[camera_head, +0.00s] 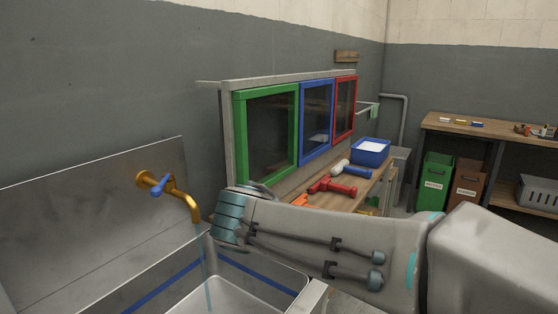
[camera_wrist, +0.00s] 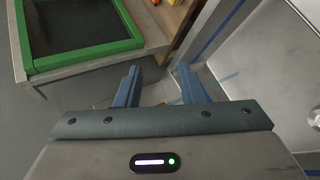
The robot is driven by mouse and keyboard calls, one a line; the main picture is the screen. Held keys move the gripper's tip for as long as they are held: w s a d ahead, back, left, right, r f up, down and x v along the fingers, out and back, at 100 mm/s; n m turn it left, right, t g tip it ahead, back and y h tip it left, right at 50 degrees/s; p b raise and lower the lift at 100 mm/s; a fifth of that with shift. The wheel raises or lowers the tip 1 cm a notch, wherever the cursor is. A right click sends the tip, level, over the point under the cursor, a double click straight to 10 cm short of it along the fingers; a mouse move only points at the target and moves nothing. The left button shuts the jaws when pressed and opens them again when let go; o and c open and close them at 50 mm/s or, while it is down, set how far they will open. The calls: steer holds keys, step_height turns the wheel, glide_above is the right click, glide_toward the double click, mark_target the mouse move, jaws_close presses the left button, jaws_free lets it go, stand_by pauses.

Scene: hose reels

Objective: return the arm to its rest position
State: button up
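My gripper (camera_wrist: 159,72) shows in the wrist view with its two blue fingers apart and nothing between them. Beyond the fingers are a grey cabinet edge and the rim of a metal sink (camera_wrist: 222,32). In the head view my grey arm reaches from the right edge across the lower middle, close beside the sink (camera_head: 318,296). My gripper's fingers cannot be made out in the head view.
A brass tap (camera_head: 172,188) with a blue handle runs water into the sink. Green (camera_head: 238,140), blue (camera_head: 302,122) and red (camera_head: 338,108) framed panels stand behind my arm. A bench holds a red tool (camera_head: 330,187) and a blue bin (camera_head: 370,157). Crates and shelves stand right.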

steer(key=s+d+f+m+g+h+p, duration=0.25)
steer(key=d+m, duration=0.25)
steer(key=d, duration=0.4)
steer(key=s+d+f+m+g+y+p, duration=0.1)
steer(key=s+d+f+m+g+p, duration=0.1)
steer(key=s+d+m, duration=0.3)
steer(key=s+d+f+m+g+y+p, duration=0.1)
steer(key=s+d+m+g+p, duration=0.3)
steer(key=s+m, duration=0.5)
steer(key=shift+s+d+f+y, duration=0.35)
steer(key=shift+s+d+f, duration=0.3)
steer(key=shift+s, duration=0.55)
steer(key=shift+r, duration=0.1)
